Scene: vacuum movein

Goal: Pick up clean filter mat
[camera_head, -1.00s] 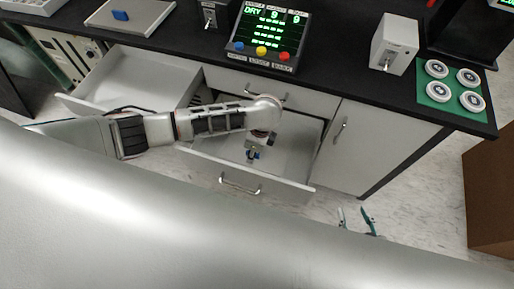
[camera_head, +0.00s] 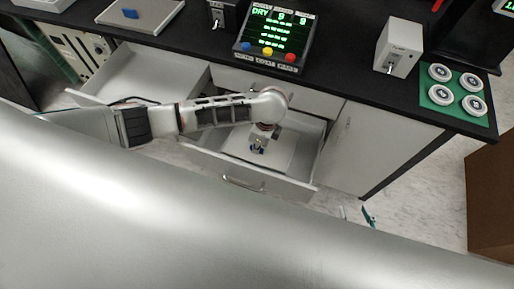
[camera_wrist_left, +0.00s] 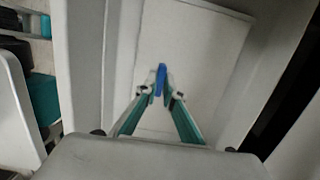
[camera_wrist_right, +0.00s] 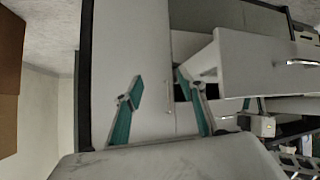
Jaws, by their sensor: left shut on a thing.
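The clean filter mat (camera_wrist_left: 195,45) is a pale flat panel with an upright blue tab (camera_wrist_left: 160,80), inside the open front drawer (camera_head: 243,180). My left gripper (camera_head: 258,146) reaches down into this drawer from above. In the left wrist view its fingertips (camera_wrist_left: 160,84) are shut on the blue tab. I cannot tell how far the mat is off the drawer floor. My right gripper (camera_wrist_right: 158,90) is open and empty in front of the cabinet. Its teal fingertips show low in the head view (camera_head: 367,215).
A second drawer (camera_head: 150,75) stands open at the left. The black counter (camera_head: 340,65) holds a grey panel with a blue tab (camera_head: 130,14), a control screen (camera_head: 276,30), a switch box (camera_head: 398,48) and a green mat with white discs (camera_head: 455,90). A brown box (camera_head: 490,190) is at the right.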

